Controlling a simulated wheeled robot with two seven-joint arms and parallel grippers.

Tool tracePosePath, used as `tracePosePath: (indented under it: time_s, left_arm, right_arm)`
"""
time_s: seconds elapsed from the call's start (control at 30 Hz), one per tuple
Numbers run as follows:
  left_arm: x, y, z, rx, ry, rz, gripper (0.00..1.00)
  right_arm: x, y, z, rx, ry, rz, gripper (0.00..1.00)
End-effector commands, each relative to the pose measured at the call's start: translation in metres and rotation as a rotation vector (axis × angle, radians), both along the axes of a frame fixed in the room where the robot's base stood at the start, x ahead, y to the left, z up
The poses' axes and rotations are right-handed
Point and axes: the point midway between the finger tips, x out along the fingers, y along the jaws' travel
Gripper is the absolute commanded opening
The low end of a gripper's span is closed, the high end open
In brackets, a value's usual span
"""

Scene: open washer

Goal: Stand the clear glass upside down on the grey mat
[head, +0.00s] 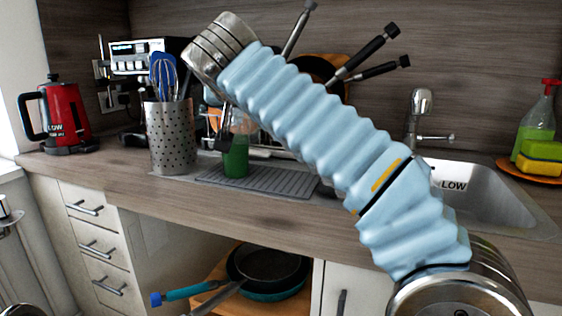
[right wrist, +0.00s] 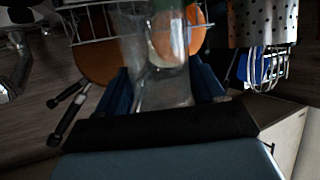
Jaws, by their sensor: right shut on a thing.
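The clear glass (right wrist: 165,92) is between the dark fingers of my right gripper (right wrist: 163,84) in the right wrist view, and the gripper is shut on it. In the head view the right gripper (head: 226,132) hangs below my wrist, above the grey ribbed mat (head: 285,182), partly hidden by my arm. A green-bottomed see-through vessel (head: 236,158) shows at the gripper, over the back of the mat. I cannot clearly separate the held glass from it, nor tell which way up the glass is. My left gripper is not in view.
A perforated steel utensil holder (head: 171,140) stands just left of the mat. A wire rack (right wrist: 95,22) and orange dishes (right wrist: 195,30) are close to the glass. The sink (head: 480,195) is on the right, a red kettle (head: 62,115) far left. The mat's front part is clear.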

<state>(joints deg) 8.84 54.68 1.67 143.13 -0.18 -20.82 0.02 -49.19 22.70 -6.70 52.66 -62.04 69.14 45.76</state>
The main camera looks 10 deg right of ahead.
Motion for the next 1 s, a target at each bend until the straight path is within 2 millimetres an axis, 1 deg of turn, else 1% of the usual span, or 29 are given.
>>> tracePosePath:
  time_s: [0.03, 0.13, 0.17, 0.2, 0.33, 0.53, 0.6, 0.7, 0.77, 0.83, 1.0]
  left_arm:
    - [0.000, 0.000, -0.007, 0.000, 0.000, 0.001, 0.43]
    - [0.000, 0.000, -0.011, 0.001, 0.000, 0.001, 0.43]
    - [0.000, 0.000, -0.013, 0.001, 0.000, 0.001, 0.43]
    - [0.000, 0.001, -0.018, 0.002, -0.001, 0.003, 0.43]
    - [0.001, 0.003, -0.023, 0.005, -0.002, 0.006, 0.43]
    - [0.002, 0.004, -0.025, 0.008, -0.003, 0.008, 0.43]
    - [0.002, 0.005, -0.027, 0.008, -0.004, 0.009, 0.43]
    - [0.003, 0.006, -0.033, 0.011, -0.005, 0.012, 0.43]
    - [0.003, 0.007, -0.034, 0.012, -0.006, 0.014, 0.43]
    - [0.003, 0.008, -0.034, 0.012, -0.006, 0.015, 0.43]
    - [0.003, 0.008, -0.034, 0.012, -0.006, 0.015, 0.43]
  right_arm:
    - [0.004, -0.017, -0.010, 0.001, 0.001, -0.005, 0.26]
    - [0.010, -0.045, -0.022, 0.001, 0.000, -0.005, 0.26]
    - [0.012, -0.051, -0.028, 0.000, 0.002, -0.004, 0.26]
    - [0.014, -0.057, -0.039, -0.001, 0.001, -0.002, 0.26]
    - [0.019, -0.074, -0.060, 0.000, 0.000, -0.001, 0.26]
    - [0.022, -0.086, -0.073, -0.001, -0.001, 0.000, 0.26]
    - [0.024, -0.093, -0.082, -0.001, 0.001, -0.002, 0.26]
    - [0.024, -0.091, -0.101, -0.002, 0.001, 0.001, 0.26]
    - [0.024, -0.091, -0.107, -0.001, 0.000, 0.002, 0.26]
    - [0.024, -0.091, -0.110, 0.000, -0.001, 0.001, 0.26]
    - [0.024, -0.091, -0.110, 0.000, 0.000, 0.001, 0.26]
